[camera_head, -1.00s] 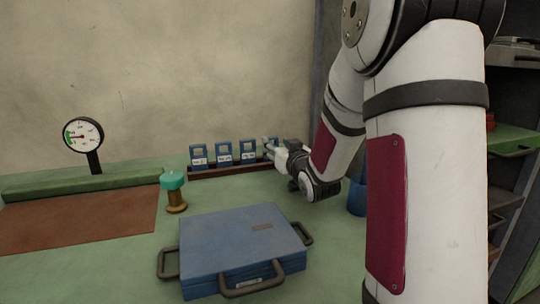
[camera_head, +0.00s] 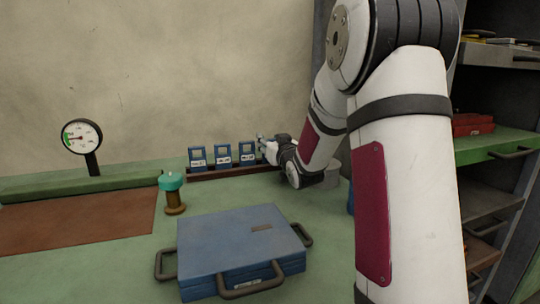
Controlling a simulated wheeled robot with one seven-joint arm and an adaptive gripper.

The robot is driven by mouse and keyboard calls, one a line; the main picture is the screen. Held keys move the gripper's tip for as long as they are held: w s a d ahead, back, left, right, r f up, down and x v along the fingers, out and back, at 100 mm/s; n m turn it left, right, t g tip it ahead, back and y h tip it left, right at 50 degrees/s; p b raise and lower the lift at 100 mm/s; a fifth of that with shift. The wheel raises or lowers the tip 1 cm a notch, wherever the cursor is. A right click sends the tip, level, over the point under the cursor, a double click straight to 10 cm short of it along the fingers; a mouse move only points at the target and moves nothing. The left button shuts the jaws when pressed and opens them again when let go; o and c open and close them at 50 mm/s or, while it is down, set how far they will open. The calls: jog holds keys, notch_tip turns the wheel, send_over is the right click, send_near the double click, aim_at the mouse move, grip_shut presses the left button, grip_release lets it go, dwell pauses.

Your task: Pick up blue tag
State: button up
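Three blue tags with white labels stand upright in a row on a dark reddish rack at the back of the green bench: the left tag (camera_head: 197,158), the middle tag (camera_head: 221,156) and the right tag (camera_head: 247,153). My gripper (camera_head: 264,147) is at the right end of this row, close beside the right tag. Its fingers are small and partly hidden, so I cannot tell whether they are open or shut. The fourth tag, at the right end, is not clearly visible; the gripper covers that place.
A blue case (camera_head: 240,240) with dark handles lies on the bench front. A teal-topped brass stamp (camera_head: 174,194) and a dial gauge (camera_head: 82,137) stand to the left. The rack (camera_head: 205,175) runs along the wall. Shelves (camera_head: 495,150) stand at the right. My arm hides part of the bench.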

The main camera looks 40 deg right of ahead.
notch_tip(320, 180, up, 10)
jog(key=p, duration=0.3)
jog(key=shift+p, duration=0.35)
dwell(0.9)
